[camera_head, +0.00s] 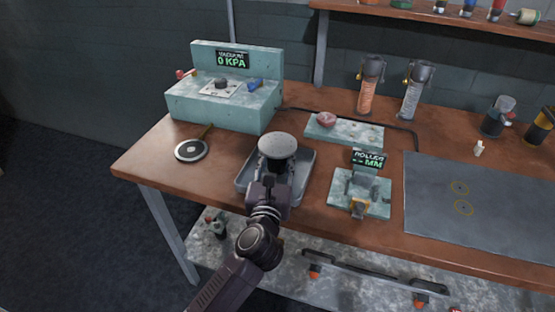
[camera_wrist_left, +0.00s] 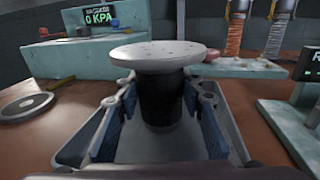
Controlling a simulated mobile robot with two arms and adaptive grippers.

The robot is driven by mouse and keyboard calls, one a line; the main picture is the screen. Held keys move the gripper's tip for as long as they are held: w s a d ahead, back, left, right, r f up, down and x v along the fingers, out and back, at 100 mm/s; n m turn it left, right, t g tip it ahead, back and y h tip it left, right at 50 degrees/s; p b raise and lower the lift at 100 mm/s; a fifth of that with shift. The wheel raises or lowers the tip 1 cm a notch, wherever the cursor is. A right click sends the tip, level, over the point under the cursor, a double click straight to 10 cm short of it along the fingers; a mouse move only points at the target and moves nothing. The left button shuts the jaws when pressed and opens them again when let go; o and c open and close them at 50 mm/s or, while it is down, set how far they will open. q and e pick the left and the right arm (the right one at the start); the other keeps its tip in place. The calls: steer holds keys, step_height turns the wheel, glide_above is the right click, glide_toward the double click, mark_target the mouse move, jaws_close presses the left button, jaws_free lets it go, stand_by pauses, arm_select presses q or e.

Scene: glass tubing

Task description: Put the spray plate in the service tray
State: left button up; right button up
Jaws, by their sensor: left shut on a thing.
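The spray plate (camera_head: 278,146) is a pale grey round disc on a dark cylindrical body. It is upright; in the left wrist view its disc (camera_wrist_left: 158,56) shows small holes on top. My left gripper (camera_head: 274,172) is shut on the dark body below the disc; in the wrist view its blue-padded fingers (camera_wrist_left: 163,100) stand on either side of the body. The service tray (camera_head: 309,163) is a shallow grey metal tray on the bench, directly under the plate and gripper. I cannot tell whether the body's bottom touches the tray floor. My right gripper is not in view.
The vacuum unit (camera_head: 185,104) reading 0 KPA stands behind left. A round black-and-white disc tool (camera_head: 191,150) lies left of the tray. The roller device (camera_head: 362,195) is close on the right, a teal slab (camera_head: 350,133) behind it, and a grey mat (camera_head: 500,200) farther right.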

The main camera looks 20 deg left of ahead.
arm_select(q)
steer(key=shift+r, duration=0.1)
steer(key=o, duration=1.4)
steer(key=shift+f, duration=0.25)
steer(key=shift+r, duration=0.1)
